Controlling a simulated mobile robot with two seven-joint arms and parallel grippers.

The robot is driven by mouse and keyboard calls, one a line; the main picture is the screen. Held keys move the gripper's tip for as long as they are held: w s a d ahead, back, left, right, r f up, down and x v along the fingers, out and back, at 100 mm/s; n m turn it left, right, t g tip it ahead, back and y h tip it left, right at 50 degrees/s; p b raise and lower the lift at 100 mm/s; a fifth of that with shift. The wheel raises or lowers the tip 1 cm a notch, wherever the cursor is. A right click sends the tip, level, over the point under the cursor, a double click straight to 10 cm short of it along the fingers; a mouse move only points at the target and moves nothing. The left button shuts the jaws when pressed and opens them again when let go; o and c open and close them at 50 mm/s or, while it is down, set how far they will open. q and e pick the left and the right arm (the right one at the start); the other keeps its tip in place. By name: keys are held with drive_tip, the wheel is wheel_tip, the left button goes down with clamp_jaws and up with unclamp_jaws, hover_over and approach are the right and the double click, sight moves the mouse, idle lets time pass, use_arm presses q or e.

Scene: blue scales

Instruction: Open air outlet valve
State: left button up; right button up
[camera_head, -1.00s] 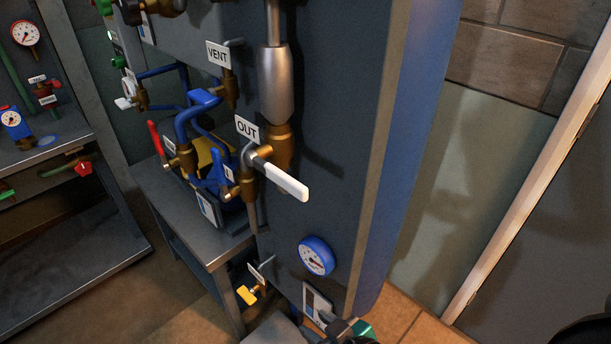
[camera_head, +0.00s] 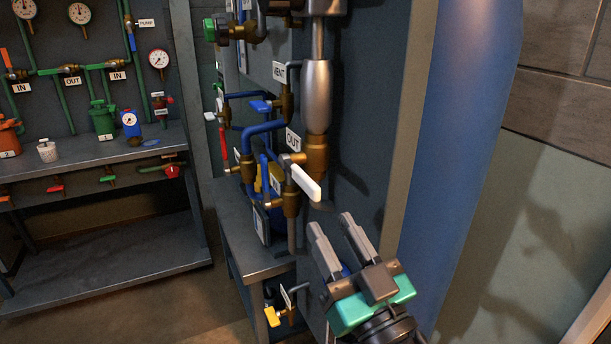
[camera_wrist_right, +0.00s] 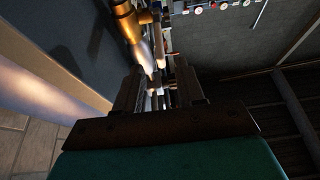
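The white handle (camera_head: 306,184) of the valve labelled OUT (camera_head: 293,140) is on a brass fitting at the front of the dark panel, in the middle of the head view. It slants down to the right. My right gripper (camera_head: 331,224) is below and to the right of the handle, with a visible gap between them in the picture. Its two fingers are apart and hold nothing. In the right wrist view the open fingers (camera_wrist_right: 160,88) point toward the brass fitting (camera_wrist_right: 126,22) and pipework. My left gripper is not in view.
A blue valve handle (camera_head: 261,106) by the VENT label, a red lever (camera_head: 222,142) and a yellow handle (camera_head: 272,316) are close by. A metal bench (camera_head: 262,262) stands below. A shelf (camera_head: 95,158) with gauges and canisters is at left.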

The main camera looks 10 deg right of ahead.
sight(298, 168)
drive_tip(key=p+x, duration=0.2)
drive_tip(key=x, duration=0.7)
drive_tip(key=shift+p, duration=0.4)
drive_tip(key=shift+w+a+r, duration=0.15)
drive_tip(key=shift+w, duration=0.4)
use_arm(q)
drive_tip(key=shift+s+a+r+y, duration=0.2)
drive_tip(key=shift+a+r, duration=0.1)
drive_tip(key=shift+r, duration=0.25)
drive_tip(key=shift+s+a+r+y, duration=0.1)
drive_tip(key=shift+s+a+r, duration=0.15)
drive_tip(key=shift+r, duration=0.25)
use_arm(e)
clamp_jaws()
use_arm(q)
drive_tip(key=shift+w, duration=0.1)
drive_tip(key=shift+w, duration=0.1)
